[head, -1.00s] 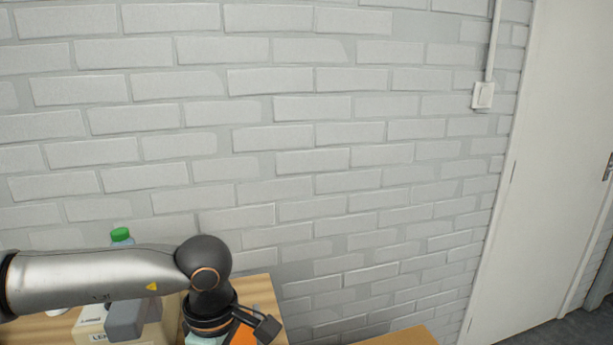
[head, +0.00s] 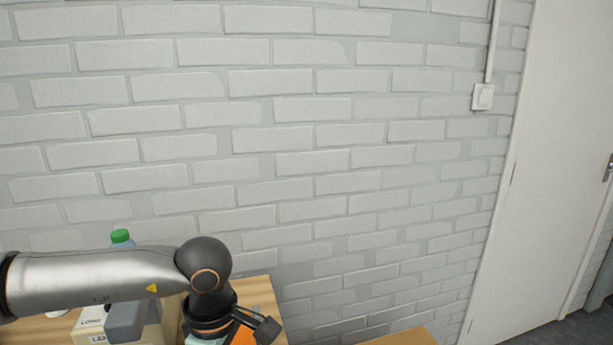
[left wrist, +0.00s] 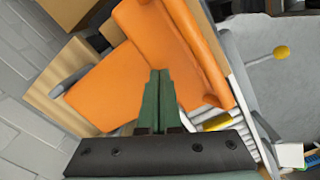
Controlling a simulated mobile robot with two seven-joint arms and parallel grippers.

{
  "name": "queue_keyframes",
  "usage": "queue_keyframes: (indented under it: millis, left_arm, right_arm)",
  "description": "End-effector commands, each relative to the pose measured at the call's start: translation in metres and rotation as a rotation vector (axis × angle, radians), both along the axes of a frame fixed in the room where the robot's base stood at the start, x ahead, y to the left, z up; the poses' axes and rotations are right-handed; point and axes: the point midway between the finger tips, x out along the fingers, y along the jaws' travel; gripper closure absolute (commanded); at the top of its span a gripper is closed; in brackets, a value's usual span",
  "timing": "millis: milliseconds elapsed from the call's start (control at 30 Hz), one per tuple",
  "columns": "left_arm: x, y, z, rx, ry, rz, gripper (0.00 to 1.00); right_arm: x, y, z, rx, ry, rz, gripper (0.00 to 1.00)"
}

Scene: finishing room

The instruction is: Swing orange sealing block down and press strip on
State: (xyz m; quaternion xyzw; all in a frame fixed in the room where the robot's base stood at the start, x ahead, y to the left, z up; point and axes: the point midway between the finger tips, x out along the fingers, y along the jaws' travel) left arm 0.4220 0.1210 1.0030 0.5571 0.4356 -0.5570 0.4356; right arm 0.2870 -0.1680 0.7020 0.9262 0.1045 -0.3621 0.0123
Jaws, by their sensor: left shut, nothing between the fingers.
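The orange sealing block (left wrist: 112,86) fills much of the left wrist view, with a longer raised orange part (left wrist: 188,48) along its right side. My left gripper (left wrist: 158,76) is shut and empty, its green fingers together in front of the block. I cannot tell whether the fingertips touch it. In the head view a small piece of the orange block (head: 243,335) shows at the bottom edge, beside the end of my left arm. The left fingers are hidden there. The strip cannot be made out for certain. My right gripper is in neither view.
A wooden table (head: 258,293) stands against the white brick wall. A cardboard-coloured surface (head: 408,337) is at the lower right. A yellow knob (left wrist: 281,52) shows in the left wrist view.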

Motion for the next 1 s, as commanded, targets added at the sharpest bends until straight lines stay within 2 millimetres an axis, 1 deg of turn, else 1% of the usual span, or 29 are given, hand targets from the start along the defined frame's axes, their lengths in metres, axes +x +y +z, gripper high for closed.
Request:
queue_keyframes:
  millis: [400, 1000]
  left_arm:
    - [0.0, -0.0001, -0.0005, 0.0, 0.0, 0.0, 1.0]
    - [0.0, 0.0, -0.0094, 0.0, 0.0, 0.0, 1.0]
  right_arm:
    - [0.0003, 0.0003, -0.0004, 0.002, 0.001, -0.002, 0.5]
    - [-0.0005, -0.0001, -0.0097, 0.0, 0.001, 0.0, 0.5]
